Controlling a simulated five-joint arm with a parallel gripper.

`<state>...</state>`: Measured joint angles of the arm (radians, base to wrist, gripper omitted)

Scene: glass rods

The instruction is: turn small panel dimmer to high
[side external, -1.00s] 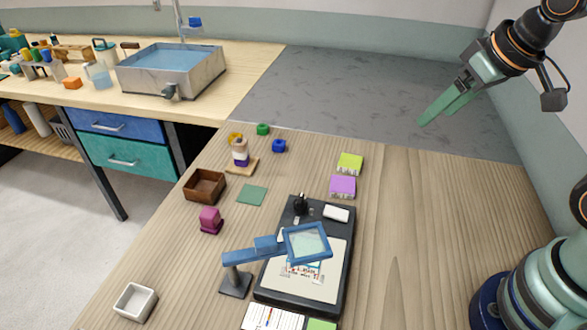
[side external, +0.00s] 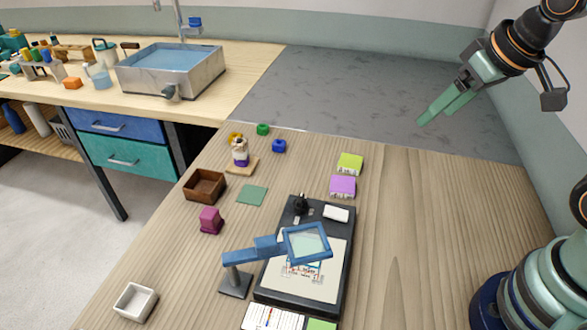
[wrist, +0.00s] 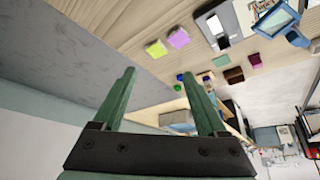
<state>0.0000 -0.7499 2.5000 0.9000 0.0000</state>
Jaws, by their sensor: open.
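A small black panel (side external: 262,291) lies on the wooden table, with a pale sheet bearing a coloured drawing on its face. A black knob-like part (side external: 300,205) stands at its far end, beside a white block (side external: 336,213); I cannot tell its setting. The panel's far end also shows at the top of the wrist view (wrist: 212,22). My gripper (side external: 426,121) is open and empty, raised well above the table, to the right of and beyond the panel. In the wrist view its two green fingers (wrist: 159,75) are spread apart.
A blue magnifier on a stand (side external: 236,281) leans over the panel's left side and partly hides it. Green (side external: 350,163) and purple (side external: 342,186) blocks lie behind the panel. A brown box (side external: 204,187) and magenta piece (side external: 210,220) are left. The table's right side is clear.

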